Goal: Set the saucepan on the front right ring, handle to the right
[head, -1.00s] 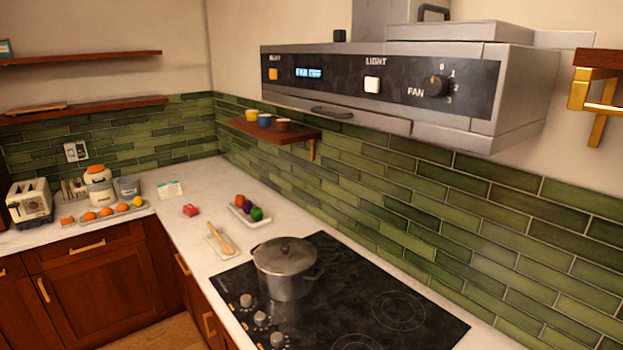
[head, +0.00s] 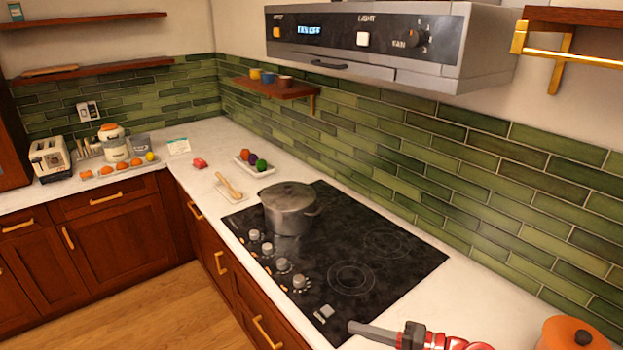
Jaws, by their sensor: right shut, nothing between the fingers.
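A grey steel pot with a lid (head: 290,207) stands upright on the left part of the black hob (head: 330,240). A short loop handle shows on its right side; no long handle shows. An orange lidded pot with a black knob (head: 570,336) is cut off at the bottom right; I cannot tell whether either pot is the saucepan. The front right ring (head: 351,278) is bare. My right gripper (head: 360,329) is shut and empty, low at the bottom edge, near the hob's front right corner and left of the orange pot. My left gripper is out of view.
The back right ring (head: 385,244) is bare. Several knobs (head: 283,265) line the hob's front edge. A spoon on a rest (head: 228,188) and a small tray (head: 252,166) lie beyond the hob. The range hood (head: 370,45) hangs above. Counter right of the hob is clear behind the orange pot.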

